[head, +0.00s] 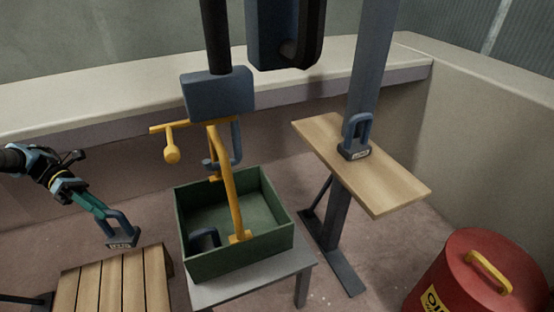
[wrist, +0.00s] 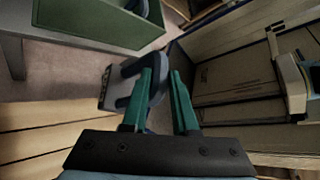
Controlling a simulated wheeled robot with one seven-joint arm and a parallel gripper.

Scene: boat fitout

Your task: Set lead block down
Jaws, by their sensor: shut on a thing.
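My gripper (head: 95,208) reaches in from the left in the head view. Its green fingers are shut on the blue handle of a dark lead block (head: 122,241) with a pale label. The block hangs below the fingers, near the back edge of a slatted wooden top (head: 115,284); I cannot tell whether it touches. In the wrist view the handle (wrist: 158,88) is between the fingers (wrist: 160,76), and the block (wrist: 106,88) is to the left. A similar block (head: 355,152) stands on a wooden shelf (head: 405,190). Another blue handle (head: 205,239) shows inside a green crate (head: 240,262).
The crate stands on a grey table (head: 255,288), right of the slatted top. A grey post (head: 368,60) stands by the shelf. A red drum (head: 465,280) is at lower right. The slatted top looks bare.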

